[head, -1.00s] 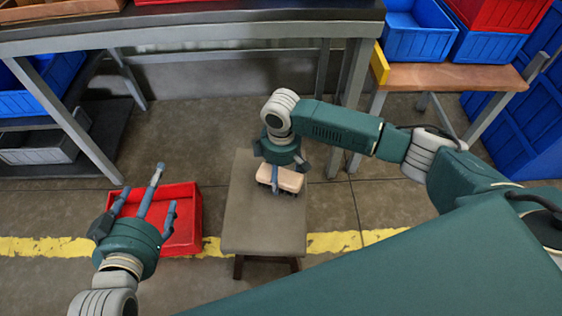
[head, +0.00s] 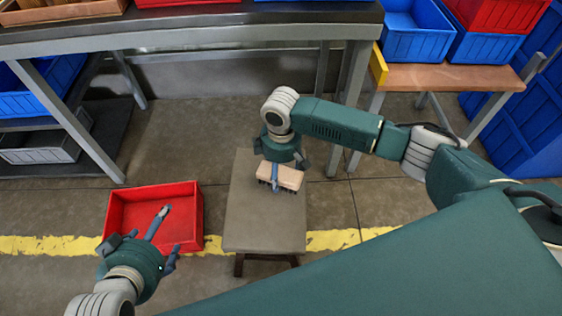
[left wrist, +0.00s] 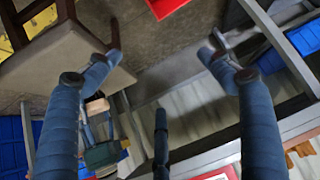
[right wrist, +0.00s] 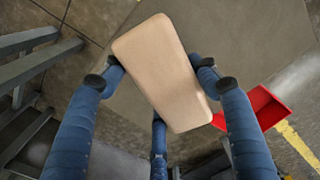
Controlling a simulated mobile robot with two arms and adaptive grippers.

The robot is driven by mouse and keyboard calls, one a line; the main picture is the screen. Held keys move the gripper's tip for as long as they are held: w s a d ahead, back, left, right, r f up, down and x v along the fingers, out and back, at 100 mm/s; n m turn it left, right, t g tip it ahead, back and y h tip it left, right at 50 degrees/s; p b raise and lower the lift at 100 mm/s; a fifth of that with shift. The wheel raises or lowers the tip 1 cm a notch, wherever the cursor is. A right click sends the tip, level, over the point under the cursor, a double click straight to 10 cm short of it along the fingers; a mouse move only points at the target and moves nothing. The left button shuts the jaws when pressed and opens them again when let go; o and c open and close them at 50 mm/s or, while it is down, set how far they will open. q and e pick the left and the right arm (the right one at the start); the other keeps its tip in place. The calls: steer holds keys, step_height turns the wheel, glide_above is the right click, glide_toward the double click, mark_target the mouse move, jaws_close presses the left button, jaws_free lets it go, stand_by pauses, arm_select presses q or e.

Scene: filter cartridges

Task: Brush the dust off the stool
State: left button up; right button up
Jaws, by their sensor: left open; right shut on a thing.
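The stool (head: 262,222) has a flat grey-brown seat and dark legs. Its seat also shows in the left wrist view (left wrist: 50,70) and right wrist view (right wrist: 255,40). Dust on it cannot be made out. A brush (head: 290,178) with a pale wooden back and dark bristles is at the far right part of the seat. Whether the bristles touch is unclear. My right gripper (head: 278,172) is shut on the brush from above; its fingers flank the block (right wrist: 160,75) in the right wrist view. My left gripper (head: 155,240) is open and empty, left of the stool.
An open red bin (head: 190,215) stands on the floor left of the stool, behind my left gripper. A workbench (head: 200,32) spans the back. A wooden side table (head: 450,76) with blue bins (head: 415,40) is at the back right. A yellow line crosses the floor.

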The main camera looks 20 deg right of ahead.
mark_target(281, 169)
steer(key=shift+r+p, duration=0.7)
steer(key=shift+p, duration=0.1)
arm_select(q)
steer(key=shift+s+a+f+g+y+p, duration=0.35)
steer(key=shift+s+a+f+g, duration=0.85)
steer(key=shift+s, duration=1.75)
steer(key=shift+s+a+f+g+y+p, duration=0.35)
steer(key=shift+s+a+f+g, duration=0.4)
steer(key=shift+s+g, duration=1.5)
arm_select(e)
steer(key=shift+r, duration=0.55)
steer(key=shift+r+p, duration=0.55)
steer(key=shift+p, duration=0.2)
arm_select(q)
step_height(281, 169, down, 7)
steer(key=p, duration=0.1)
steer(key=shift+t+p, duration=0.3)
steer(key=shift+t, duration=0.15)
arm_select(e)
steer(key=shift+r, duration=0.6)
arm_select(q)
steer(key=shift+d, duration=0.1)
